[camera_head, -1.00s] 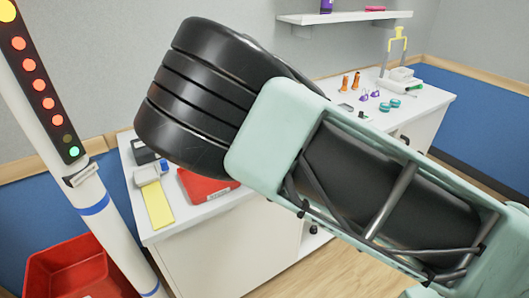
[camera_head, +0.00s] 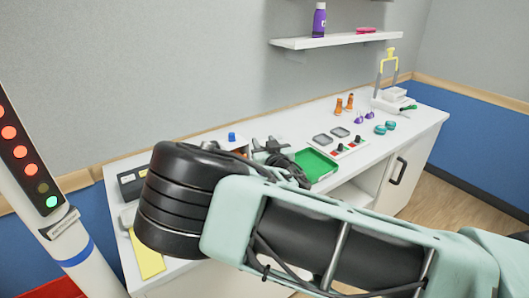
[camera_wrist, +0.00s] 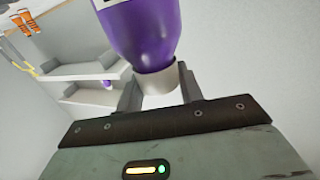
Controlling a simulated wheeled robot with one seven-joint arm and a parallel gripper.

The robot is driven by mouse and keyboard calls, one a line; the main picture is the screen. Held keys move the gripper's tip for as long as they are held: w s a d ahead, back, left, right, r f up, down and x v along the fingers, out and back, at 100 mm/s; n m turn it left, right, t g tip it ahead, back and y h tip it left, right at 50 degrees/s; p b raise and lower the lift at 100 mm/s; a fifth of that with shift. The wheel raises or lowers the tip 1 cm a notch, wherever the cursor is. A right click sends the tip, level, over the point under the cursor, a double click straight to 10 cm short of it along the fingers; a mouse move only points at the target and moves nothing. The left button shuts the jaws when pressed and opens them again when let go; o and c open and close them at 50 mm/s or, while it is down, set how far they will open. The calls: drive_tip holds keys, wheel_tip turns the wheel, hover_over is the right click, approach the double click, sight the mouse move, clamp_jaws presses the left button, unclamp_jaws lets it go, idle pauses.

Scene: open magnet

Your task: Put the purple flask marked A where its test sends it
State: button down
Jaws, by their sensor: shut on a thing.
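In the wrist view, my gripper (camera_wrist: 157,92) is shut on the grey cap end of a purple flask (camera_wrist: 146,32). The flask extends away from the fingers, out of the top of the picture. A sliver of white label shows at the top edge; no letter is readable. In the head view I cannot make out the held flask; my arm blocks part of the scene. Another purple bottle (camera_head: 319,20) with a pale label stands on the wall shelf (camera_head: 340,40).
The white counter (camera_head: 300,124) holds a green tray (camera_head: 316,165), a panel with grey pads, orange bottles (camera_head: 344,104), small purple flasks (camera_head: 365,117), teal round pieces (camera_head: 386,127) and a yellow-handled stand (camera_head: 389,62). A light column (camera_head: 32,175) stands at left.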

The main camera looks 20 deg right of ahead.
drive_tip(key=shift+f+p, duration=0.4)
drive_tip(key=shift+f, duration=1.3)
drive_tip(key=shift+f, duration=0.2)
drive_tip(key=c, duration=0.9)
unclamp_jaws()
drive_tip(key=shift+s+r, duration=0.1)
drive_tip(key=shift+r, duration=0.1)
